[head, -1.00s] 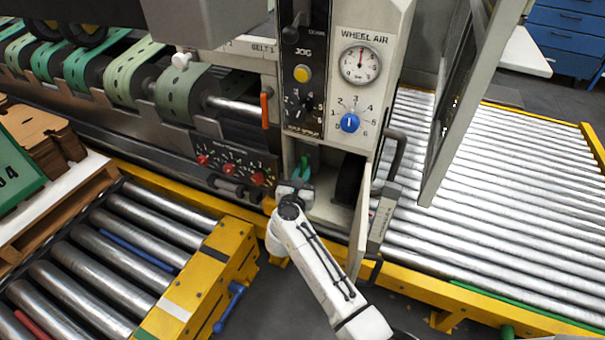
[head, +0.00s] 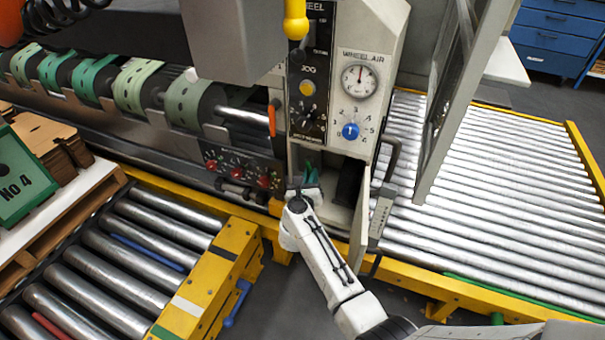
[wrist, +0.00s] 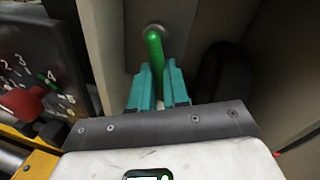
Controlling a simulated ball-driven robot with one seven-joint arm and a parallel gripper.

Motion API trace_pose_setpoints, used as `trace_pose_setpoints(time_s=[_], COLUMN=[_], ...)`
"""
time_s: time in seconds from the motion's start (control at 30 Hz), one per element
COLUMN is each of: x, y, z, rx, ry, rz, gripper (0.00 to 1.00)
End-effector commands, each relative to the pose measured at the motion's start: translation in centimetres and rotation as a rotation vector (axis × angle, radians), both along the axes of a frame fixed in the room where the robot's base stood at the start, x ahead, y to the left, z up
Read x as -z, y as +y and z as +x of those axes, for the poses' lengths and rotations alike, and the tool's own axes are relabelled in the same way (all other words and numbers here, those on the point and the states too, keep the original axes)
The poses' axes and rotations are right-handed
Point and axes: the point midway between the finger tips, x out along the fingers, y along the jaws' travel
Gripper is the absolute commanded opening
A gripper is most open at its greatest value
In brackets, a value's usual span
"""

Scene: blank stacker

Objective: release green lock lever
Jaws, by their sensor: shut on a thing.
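The green lock lever (wrist: 154,48) is a bright green rod with a rounded bend. It comes out of a round grey collar on the inner wall of an open cabinet compartment. My gripper (wrist: 158,80) has teal fingers, one on each side of the lever's lower end, and is shut on it. The fingers and my wrist hide the lever's lower tip. In the head view my gripper (head: 312,173) reaches into the compartment below the control panel, where the lever is small and hard to tell apart from the fingers.
The compartment's open door (head: 360,225) stands close to the right of my wrist. A dark round thing (wrist: 225,72) sits deeper inside, right of the fingers. A panel with red knobs (head: 238,172) is to the left. Yellow-framed roller conveyors (head: 500,180) lie on both sides.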

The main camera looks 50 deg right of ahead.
Motion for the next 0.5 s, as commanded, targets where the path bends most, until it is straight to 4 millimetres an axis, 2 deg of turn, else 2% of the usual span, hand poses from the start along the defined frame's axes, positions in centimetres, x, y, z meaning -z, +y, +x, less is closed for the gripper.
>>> trace_pose_setpoints(time_s=[0.03, 0.5], x=[-0.9, -1.8], y=[-0.2, -0.7], z=[-0.1, -1.3], rx=[0.000, -0.001], ry=[0.045, 0.462], rz=[-0.013, -0.166], gripper=[0.00, 0.00])
